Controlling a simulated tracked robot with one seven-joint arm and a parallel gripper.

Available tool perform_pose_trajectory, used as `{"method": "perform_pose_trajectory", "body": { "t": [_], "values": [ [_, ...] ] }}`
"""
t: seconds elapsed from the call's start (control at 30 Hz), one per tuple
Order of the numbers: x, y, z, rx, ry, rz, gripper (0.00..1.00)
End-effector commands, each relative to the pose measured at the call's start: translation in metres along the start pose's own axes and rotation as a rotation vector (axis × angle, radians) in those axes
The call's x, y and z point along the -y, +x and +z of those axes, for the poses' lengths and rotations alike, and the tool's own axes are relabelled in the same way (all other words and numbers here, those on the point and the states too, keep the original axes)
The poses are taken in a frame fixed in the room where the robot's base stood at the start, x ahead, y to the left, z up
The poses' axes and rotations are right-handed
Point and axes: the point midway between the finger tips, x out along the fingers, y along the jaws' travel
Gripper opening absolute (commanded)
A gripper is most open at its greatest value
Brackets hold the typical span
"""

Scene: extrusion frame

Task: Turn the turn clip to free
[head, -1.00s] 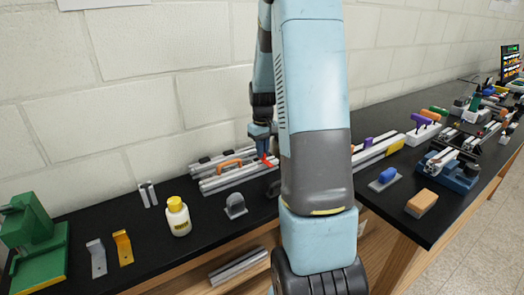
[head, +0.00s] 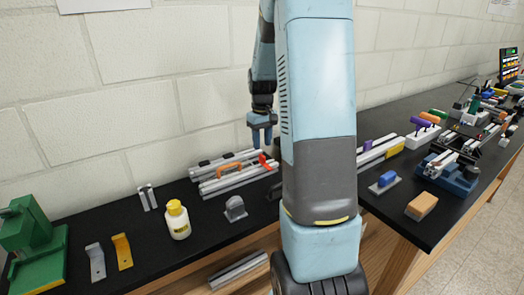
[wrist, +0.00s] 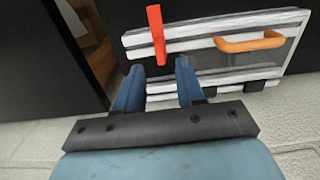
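The red turn clip (head: 266,162) is at the right end of the extrusion frame (head: 238,180), which lies on the black bench against the wall. In the wrist view the clip (wrist: 157,35) lies across the upper rail of the frame (wrist: 290,22), roughly at right angles to it. My gripper (head: 262,136) hangs above the frame's back right part, apart from the clip. In the wrist view its two fingers (wrist: 159,75) are spread with nothing between them, and the clip's lower end shows just beyond the gap.
An orange handle (head: 238,156) stands on the frame, left of the clip. A grey block (head: 235,209) and a yellow-capped bottle (head: 178,219) stand in front of it to the left. The wall (head: 130,100) is close behind. My arm hides the bench right of the clip.

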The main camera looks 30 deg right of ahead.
Motion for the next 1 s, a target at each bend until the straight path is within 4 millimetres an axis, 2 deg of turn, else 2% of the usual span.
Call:
{"method": "perform_pose_trajectory", "body": {
  "t": [0.03,0.2,0.43,0.63,1.0],
  "values": [
    [0.000,-0.012,-0.001,-0.005,0.000,0.002,0.38],
    [0.000,-0.045,-0.001,-0.004,-0.001,0.002,0.38],
    [0.000,-0.076,-0.001,-0.002,-0.001,0.001,0.38],
    [0.000,-0.087,-0.001,-0.001,-0.001,0.001,0.38],
    [0.000,-0.087,-0.001,0.000,0.000,0.000,0.38]
  ]
}}
